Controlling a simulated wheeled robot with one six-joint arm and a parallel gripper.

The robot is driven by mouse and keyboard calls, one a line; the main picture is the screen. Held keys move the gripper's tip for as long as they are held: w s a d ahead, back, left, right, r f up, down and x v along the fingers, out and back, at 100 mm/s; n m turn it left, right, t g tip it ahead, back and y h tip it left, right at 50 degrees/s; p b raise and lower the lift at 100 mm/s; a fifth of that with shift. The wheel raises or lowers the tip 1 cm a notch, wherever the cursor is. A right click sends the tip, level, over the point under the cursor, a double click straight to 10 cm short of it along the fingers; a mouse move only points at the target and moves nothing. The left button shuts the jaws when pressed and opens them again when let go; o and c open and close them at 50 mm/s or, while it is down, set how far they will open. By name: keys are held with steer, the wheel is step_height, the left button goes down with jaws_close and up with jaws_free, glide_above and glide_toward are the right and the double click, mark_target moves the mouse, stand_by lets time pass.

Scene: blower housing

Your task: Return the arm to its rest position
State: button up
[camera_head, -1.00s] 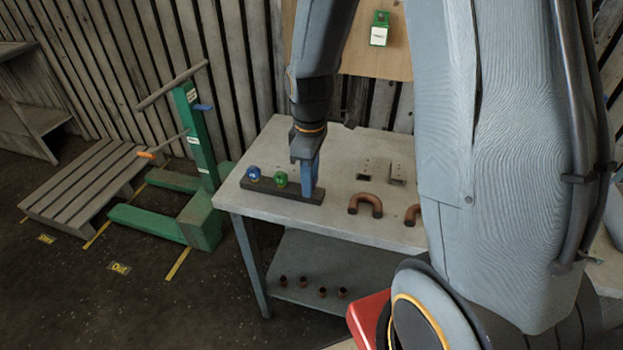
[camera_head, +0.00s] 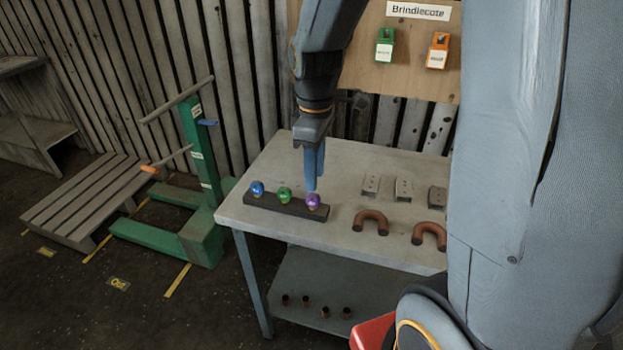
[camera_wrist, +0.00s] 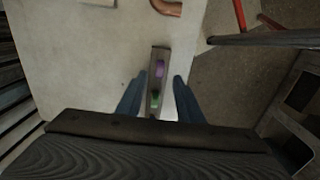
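My gripper (camera_head: 314,176) points down just above the right end of a dark block (camera_head: 268,203) on the table. In the wrist view its two blue fingers (camera_wrist: 157,97) are spread apart, with nothing held between them. The block carries a blue knob (camera_head: 257,188), a green knob (camera_head: 284,195) and a purple knob (camera_head: 313,201) in a row. The purple knob (camera_wrist: 160,68) and green knob (camera_wrist: 155,98) also show in the wrist view; the blue one is hidden there. My arm link covers the right of the head view.
The table (camera_head: 345,160) also bears U-shaped copper pipes (camera_head: 371,222) and metal brackets (camera_head: 371,186). Small copper pieces (camera_head: 325,311) sit on the lower shelf. A board (camera_head: 345,65) with green and orange boxes hangs behind. A green pallet lifter (camera_head: 200,160) stands left.

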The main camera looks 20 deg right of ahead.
steer(key=shift+r, duration=0.2)
steer(key=s+f+m+t+b, duration=0.1)
steer(key=s+f+m, duration=0.2)
steer(key=s+m, duration=0.6)
steer(key=shift+m, duration=0.9)
